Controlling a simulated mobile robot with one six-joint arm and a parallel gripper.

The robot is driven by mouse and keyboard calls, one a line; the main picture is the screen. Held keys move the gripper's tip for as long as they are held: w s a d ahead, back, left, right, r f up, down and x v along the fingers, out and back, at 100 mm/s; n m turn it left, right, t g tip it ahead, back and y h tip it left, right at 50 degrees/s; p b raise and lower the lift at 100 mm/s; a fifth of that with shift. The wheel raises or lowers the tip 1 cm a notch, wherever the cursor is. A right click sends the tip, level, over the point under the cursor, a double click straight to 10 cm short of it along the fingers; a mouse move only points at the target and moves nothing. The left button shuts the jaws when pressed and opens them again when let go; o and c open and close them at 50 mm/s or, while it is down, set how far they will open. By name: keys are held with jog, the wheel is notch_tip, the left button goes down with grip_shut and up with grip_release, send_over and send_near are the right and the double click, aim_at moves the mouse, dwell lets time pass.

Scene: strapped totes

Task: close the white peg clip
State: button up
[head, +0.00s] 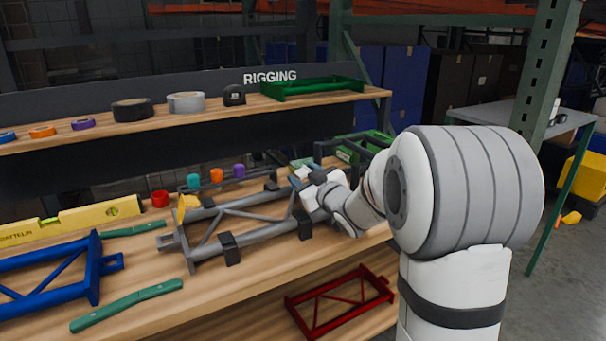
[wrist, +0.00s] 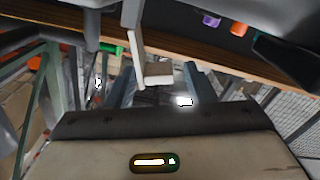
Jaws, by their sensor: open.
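The white peg clip (wrist: 158,72) shows in the wrist view as a long pale bar with a shorter block at its lower end, with a gap between parts of it. My gripper (wrist: 161,80) is open, its two dark fingers on either side of the clip's lower part. I cannot tell whether either finger touches it. In the head view my gripper (head: 312,184) is at the right end of the grey frame (head: 255,232) on the workbench. A small whitish piece shows at its tip there, but I cannot tell whether it is the clip.
A blue frame (head: 95,268), a green bar (head: 128,305) and a yellow level (head: 75,220) lie left on the bench. Red (head: 160,198), teal (head: 193,181), orange (head: 216,175) and purple (head: 239,170) pieces stand behind the grey frame. A shelf (head: 215,110) overhangs the back.

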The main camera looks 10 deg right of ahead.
jog(key=shift+x, duration=0.9)
jog(key=shift+c, duration=0.3)
jog(key=shift+d, duration=0.1)
jog(key=c, duration=0.8)
jog(key=m+p, duration=0.1)
jog(key=m, duration=0.1)
jog(key=d+r+m+p, duration=0.1)
jog(key=p, duration=0.1)
jog(key=shift+w+d+m, duration=0.15)
jog(key=shift+w+m, duration=0.05)
jog(key=shift+m, duration=0.2)
jog(key=shift+w+d+m+p, duration=0.2)
jog(key=shift+d+m+p, duration=0.35)
jog(key=shift+m+p, duration=0.6)
